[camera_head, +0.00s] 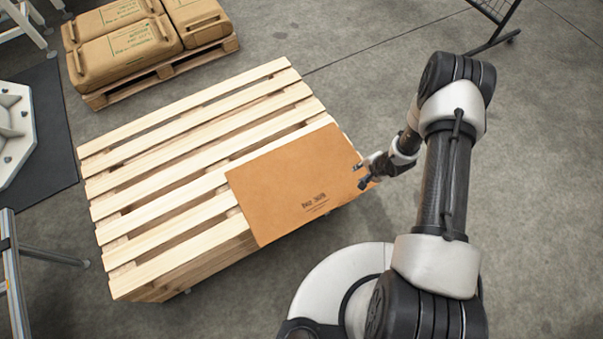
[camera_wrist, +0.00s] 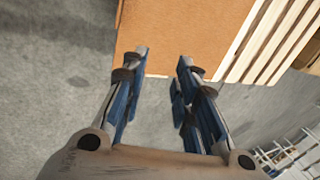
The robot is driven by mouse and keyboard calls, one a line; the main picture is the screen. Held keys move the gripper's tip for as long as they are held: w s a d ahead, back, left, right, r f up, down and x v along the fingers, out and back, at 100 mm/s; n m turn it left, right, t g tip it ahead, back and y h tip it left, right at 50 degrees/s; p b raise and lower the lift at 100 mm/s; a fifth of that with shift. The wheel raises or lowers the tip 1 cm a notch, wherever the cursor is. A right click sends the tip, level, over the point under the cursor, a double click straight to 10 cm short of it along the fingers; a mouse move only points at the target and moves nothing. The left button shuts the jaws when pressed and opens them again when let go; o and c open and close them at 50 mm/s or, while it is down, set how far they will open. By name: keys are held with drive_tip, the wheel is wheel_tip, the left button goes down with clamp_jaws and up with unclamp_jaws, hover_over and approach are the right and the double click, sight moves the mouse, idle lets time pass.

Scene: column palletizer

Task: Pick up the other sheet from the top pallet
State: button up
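A brown cardboard sheet (camera_head: 297,184) with dark print lies flat on the right end of the top wooden pallet (camera_head: 180,165). Its right edge reaches past the slats. My gripper (camera_head: 365,174) is at the sheet's right edge in the head view. In the wrist view my gripper (camera_wrist: 163,62) is open, its two fingers apart, with the fingertips at the near edge of the sheet (camera_wrist: 180,35). No sheet is clamped between the fingers. The pallet slats (camera_wrist: 262,45) show beside the sheet. Whether the fingertips touch the sheet cannot be told.
Several filled brown sacks (camera_head: 125,50) lie on another pallet (camera_head: 165,68) at the back left. A dark mat (camera_head: 52,150) with a white machine base lies at the left. A black wire rack (camera_head: 495,18) stands at the back right.

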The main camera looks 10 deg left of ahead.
drive_tip(key=s+d+f+g, duration=0.1)
drive_tip(key=s+f, duration=0.4)
drive_tip(key=f, duration=0.1)
drive_tip(key=shift+m+h, duration=0.3)
drive_tip(key=shift+m, duration=0.1)
drive_tip(key=b+x, duration=0.3)
drive_tip(key=x, duration=0.2)
drive_tip(key=s+b+x, duration=0.1)
drive_tip(key=b+x, duration=0.2)
drive_tip(key=x, duration=0.3)
drive_tip(key=b+x, duration=0.3)
drive_tip(key=x, duration=0.3)
drive_tip(key=shift+s+d+f, duration=0.15)
drive_tip(key=shift+f, duration=0.15)
drive_tip(key=shift+r, duration=0.1)
drive_tip(key=shift+c, duration=0.3)
clamp_jaws()
